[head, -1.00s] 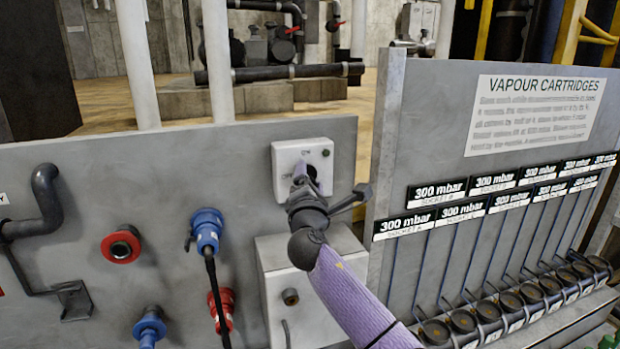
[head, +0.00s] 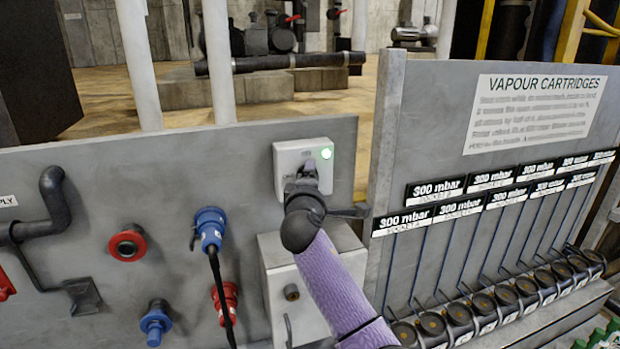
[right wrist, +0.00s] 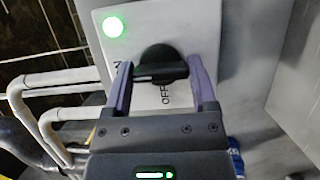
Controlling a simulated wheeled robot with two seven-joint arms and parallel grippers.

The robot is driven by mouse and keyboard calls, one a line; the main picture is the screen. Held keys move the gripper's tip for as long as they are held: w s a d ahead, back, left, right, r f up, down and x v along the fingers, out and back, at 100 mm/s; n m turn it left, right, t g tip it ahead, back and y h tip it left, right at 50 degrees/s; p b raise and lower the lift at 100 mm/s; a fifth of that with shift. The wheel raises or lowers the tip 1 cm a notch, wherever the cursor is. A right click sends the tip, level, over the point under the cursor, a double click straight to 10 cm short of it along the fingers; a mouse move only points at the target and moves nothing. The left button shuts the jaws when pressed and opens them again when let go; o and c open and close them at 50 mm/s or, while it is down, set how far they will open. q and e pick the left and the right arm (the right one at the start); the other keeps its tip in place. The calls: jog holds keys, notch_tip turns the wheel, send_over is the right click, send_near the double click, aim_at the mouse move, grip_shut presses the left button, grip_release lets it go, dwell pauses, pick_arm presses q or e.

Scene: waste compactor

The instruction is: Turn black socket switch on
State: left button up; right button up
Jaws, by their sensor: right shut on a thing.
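The black socket switch (right wrist: 160,66) is a black rotary knob on a white square box (head: 286,160). The box is mounted on the grey panel in the head view. A lamp (head: 326,154) at its upper right glows green, and the same lamp is lit in the right wrist view (right wrist: 113,27). My right gripper (right wrist: 158,88) has its purple fingers on either side of the knob and is shut on it. In the head view my right gripper (head: 308,180) hides most of the knob. My left gripper is not in view.
Blue sockets (head: 209,230) and red sockets (head: 127,243) are on the panel to the left, one with a black cable. A grey box (head: 278,262) sits below the switch. The vapour cartridge rack (head: 480,160) stands close on the right.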

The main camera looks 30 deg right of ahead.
dwell(0.4)
jog(key=o, duration=1.2)
jog(key=shift+c, duration=0.2)
jog(key=v, duration=1)
jog(key=shift+b, duration=0.4)
